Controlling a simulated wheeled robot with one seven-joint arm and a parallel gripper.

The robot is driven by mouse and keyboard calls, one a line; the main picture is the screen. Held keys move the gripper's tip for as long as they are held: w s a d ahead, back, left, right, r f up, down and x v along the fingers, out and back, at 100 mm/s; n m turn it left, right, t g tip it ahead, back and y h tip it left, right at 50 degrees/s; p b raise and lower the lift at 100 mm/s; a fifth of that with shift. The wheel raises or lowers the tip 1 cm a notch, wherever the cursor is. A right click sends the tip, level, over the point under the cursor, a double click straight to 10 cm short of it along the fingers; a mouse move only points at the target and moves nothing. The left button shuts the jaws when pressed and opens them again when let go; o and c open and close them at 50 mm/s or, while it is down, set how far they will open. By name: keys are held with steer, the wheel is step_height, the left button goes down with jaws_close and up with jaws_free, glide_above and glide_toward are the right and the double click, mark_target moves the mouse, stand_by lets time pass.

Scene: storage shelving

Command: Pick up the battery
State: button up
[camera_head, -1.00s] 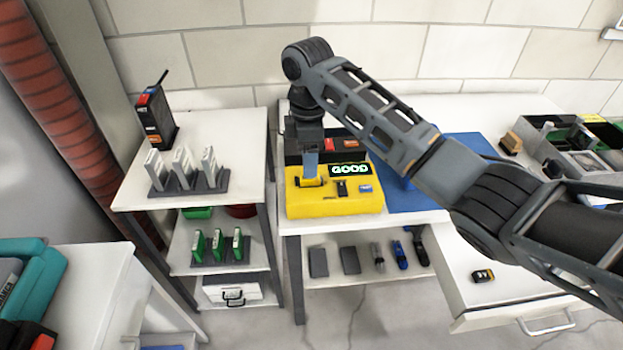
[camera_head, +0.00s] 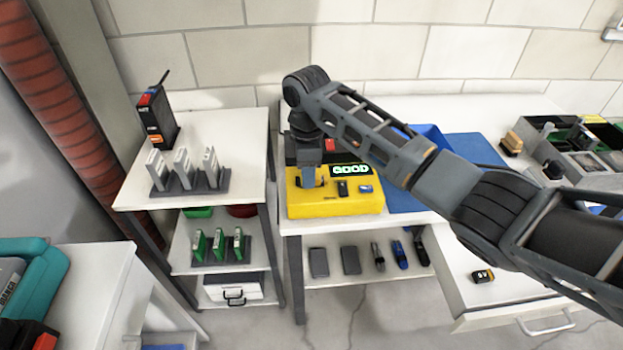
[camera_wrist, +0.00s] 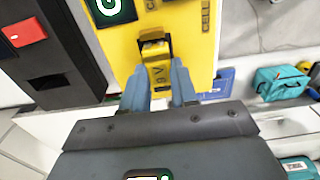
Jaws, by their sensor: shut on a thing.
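The yellow battery tester (camera_head: 335,206) stands at the front left of the workbench, its display reading GOOD. My gripper (camera_head: 309,184) points down over the tester's left side. In the wrist view my gripper (camera_wrist: 158,68) has its two blue-grey fingers on either side of a small yellow and black battery (camera_wrist: 155,47), in the slot by the 9 V marking. The fingers are shut on it, and they hide much of it in the head view. I cannot tell whether it is clear of the slot. Another small battery (camera_head: 483,276) lies in the open drawer.
A blue mat (camera_head: 405,200) lies right of the tester. A dark device with a red part (camera_head: 304,150) stands close behind it. The open drawer (camera_head: 520,295) juts out at right. A shelf unit (camera_head: 235,135) with upright cards stands at left.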

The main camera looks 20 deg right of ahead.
jaws_close()
steer(key=shift+r, duration=0.4)
step_height(320, 180, up, 4)
steer(key=shift+s+d+f, duration=0.1)
steer(key=shift+d+f, duration=0.05)
steer(key=shift+f, duration=0.05)
steer(key=s+d+r+p, duration=0.2)
steer(key=s+d+r, duration=0.4)
steer(key=s+d, duration=0.1)
steer(key=shift+s+d+r, duration=0.15)
steer(key=shift+d+r, duration=0.15)
steer(key=shift+d, duration=0.5)
